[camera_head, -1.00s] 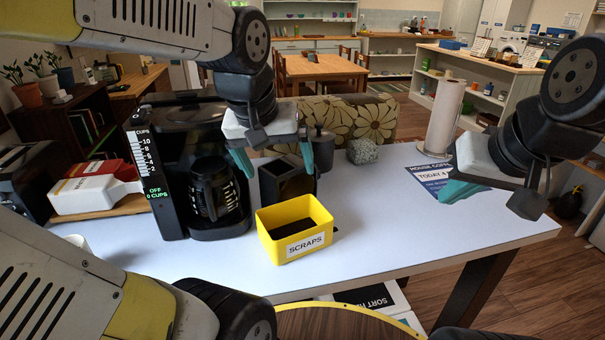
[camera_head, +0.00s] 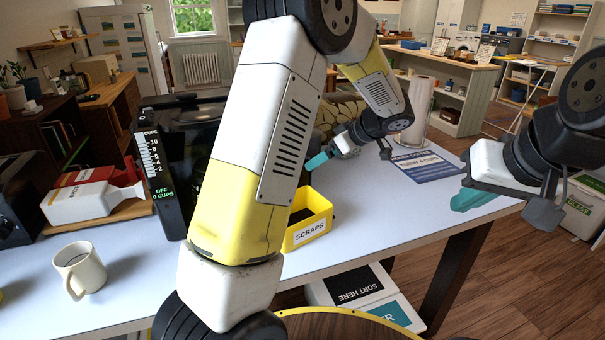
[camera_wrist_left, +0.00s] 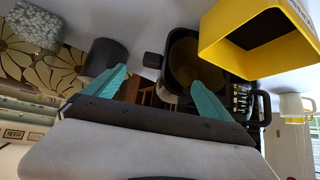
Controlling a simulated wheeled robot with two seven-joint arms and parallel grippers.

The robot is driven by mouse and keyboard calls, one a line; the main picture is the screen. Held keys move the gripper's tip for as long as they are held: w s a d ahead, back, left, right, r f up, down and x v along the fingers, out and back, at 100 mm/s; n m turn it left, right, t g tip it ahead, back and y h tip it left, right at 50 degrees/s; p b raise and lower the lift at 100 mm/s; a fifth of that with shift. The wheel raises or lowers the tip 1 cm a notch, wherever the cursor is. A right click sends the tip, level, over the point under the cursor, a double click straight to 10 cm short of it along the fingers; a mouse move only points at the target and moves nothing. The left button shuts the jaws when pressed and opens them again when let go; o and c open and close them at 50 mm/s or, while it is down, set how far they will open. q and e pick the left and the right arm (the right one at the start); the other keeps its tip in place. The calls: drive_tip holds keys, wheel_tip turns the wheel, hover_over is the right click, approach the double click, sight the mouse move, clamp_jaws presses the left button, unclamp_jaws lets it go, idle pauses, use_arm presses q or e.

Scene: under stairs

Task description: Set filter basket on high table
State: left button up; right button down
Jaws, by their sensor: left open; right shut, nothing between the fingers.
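The filter basket, a black container with a brownish inside (camera_wrist_left: 190,62) and a small dark handle, stands on the white tabletop in the left wrist view. In the head view it is hidden behind my left arm. My left gripper (camera_wrist_left: 158,78) is open, with the basket beyond its teal fingers and nothing held. In the head view the left gripper (camera_head: 350,155) is over the far side of the white-topped table (camera_head: 380,215). I cannot tell whether this is the high table. My right gripper (camera_head: 475,198) is shut and empty above the table's right end.
A yellow SCRAPS bin (camera_head: 308,232) stands near the front edge. The coffee maker (camera_head: 155,165) is partly covered by my left arm. A mug (camera_head: 80,270), a paper towel roll (camera_head: 418,110) and a printed sheet (camera_head: 425,168) are on the table. Its right front is clear.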

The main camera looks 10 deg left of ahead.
sight(304, 169)
use_arm(q)
drive_tip(key=shift+a+r+x, duration=0.1)
drive_tip(key=shift+x, duration=2.65)
drive_tip(key=shift+a+r+x, duration=0.15)
drive_tip(key=shift+x, duration=2.6)
drive_tip(key=c, duration=2)
